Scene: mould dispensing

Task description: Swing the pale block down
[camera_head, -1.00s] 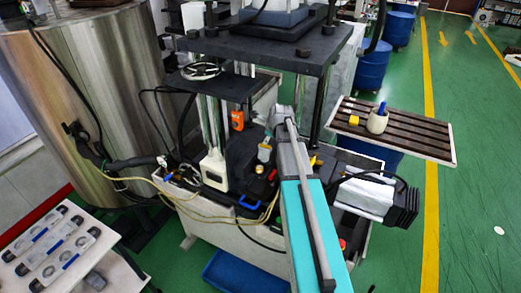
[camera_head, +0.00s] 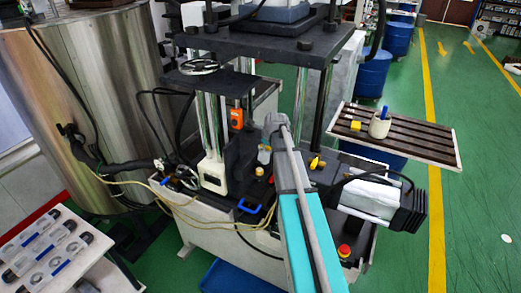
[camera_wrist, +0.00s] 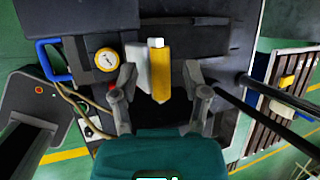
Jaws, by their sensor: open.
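A pale grey-white block (camera_wrist: 143,66) shows in the wrist view, standing beside a yellow handle-like piece (camera_wrist: 161,78) with a white tip. My gripper (camera_wrist: 161,94) is open, with one finger on each side of these two pieces. No contact with the fingers is visible. In the head view my turquoise and grey arm reaches over the dark machine bed (camera_head: 240,160), and my fingers cannot be made out there. A small yellow piece (camera_head: 316,163) shows just right of the arm.
Steel columns (camera_head: 302,95) and a black upper plate (camera_head: 270,45) stand around the bed. A white-based post (camera_head: 213,172) is on the left. A blue handle (camera_wrist: 50,60) and a round yellow-rimmed item (camera_wrist: 106,60) lie left of my gripper. A slatted tray (camera_head: 410,134) is right.

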